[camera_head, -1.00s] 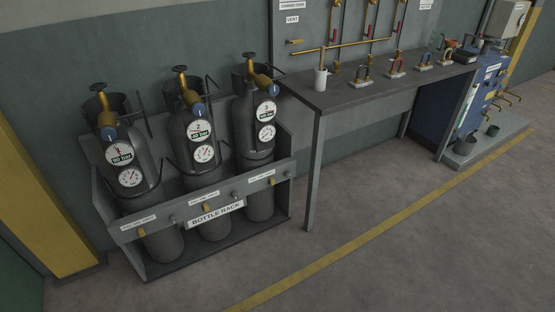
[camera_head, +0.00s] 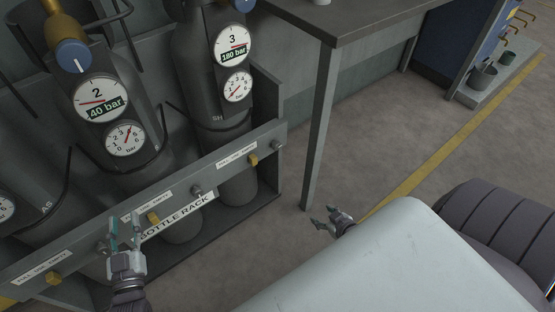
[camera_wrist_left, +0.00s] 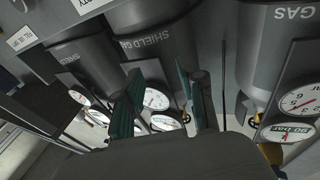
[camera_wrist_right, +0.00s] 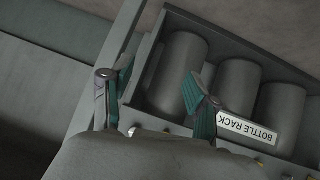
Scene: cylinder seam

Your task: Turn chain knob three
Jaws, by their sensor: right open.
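The bottle rack (camera_head: 240,190) front bar carries silver knobs and brass levers under "FULL USE EMPTY" labels. The rightmost silver knob (camera_head: 277,146) sits at the bar's right end, below bottle 3 (camera_head: 205,90); no number shows on it. Another silver knob (camera_head: 196,190) is mid-bar. My left gripper (camera_head: 124,234) is open and empty in front of the bar's left part, beside a brass lever (camera_head: 153,218). My right gripper (camera_head: 326,220) is open and empty, right of the rack and below the knob. The right wrist view shows its spread fingers (camera_wrist_right: 155,100) before the rack.
A workbench (camera_head: 345,25) stands right of the rack, its leg (camera_head: 319,130) near my right gripper. Bottle 2 (camera_head: 150,100) is in the middle. A blue cabinet (camera_head: 480,40) is at the back right. Open floor (camera_head: 380,140) lies between.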

